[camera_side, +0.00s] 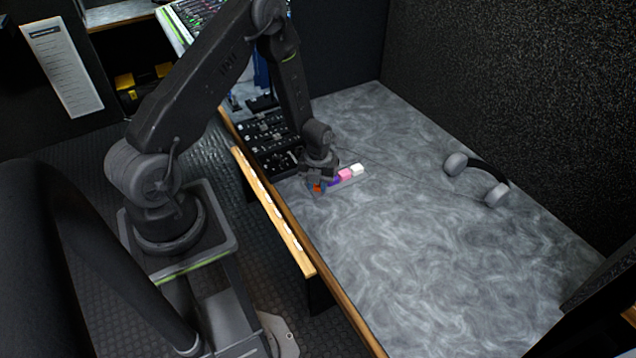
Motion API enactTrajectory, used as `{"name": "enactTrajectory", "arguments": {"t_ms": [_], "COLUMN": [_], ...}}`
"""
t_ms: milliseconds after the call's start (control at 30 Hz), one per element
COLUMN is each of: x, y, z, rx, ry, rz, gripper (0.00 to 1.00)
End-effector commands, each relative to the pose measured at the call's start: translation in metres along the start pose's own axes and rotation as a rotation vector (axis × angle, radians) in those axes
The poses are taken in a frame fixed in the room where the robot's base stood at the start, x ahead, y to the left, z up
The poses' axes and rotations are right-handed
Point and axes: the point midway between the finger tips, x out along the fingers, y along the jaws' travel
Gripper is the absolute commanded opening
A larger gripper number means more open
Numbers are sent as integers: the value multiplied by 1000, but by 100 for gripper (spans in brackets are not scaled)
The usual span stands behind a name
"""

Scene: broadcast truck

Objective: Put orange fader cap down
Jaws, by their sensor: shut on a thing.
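My gripper (320,182) points down at the left part of the grey worktop, near the wooden front edge. It is shut on the orange fader cap (317,188), a small orange patch showing at the fingertips. A row of small caps sits right beside it: a purple cap (336,181), a pink cap (345,174) and a white cap (358,169). They seem to stand on a light strip or tray (348,182). A bit of blue shows by the fingers. The fingers hide much of the orange cap, and I cannot tell whether it touches the surface below.
A black control panel (262,135) lies just left of the gripper. Headphones (478,178) with a thin cable lie to the right. A wooden edge (272,212) runs along the front. The grey worktop (430,260) is clear at the middle and front right.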

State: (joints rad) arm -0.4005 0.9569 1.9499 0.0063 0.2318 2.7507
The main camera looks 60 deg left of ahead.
Motion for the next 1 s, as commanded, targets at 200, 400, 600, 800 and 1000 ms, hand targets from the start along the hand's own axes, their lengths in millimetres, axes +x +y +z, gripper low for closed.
{"name": "enactTrajectory", "arguments": {"t_ms": [200, 400, 600, 800, 1000], "x": [6, 13, 14, 11, -15], "y": [0, 0, 0, 0, -1], "z": [0, -1, 1, 2, 3], "rx": [0, 0, -1, -1, -1], "ry": [1, 0, -3, -5, -9], "rz": [1, 0, -1, -2, -4], "gripper": [0, 0, 31, 36, 36]}}
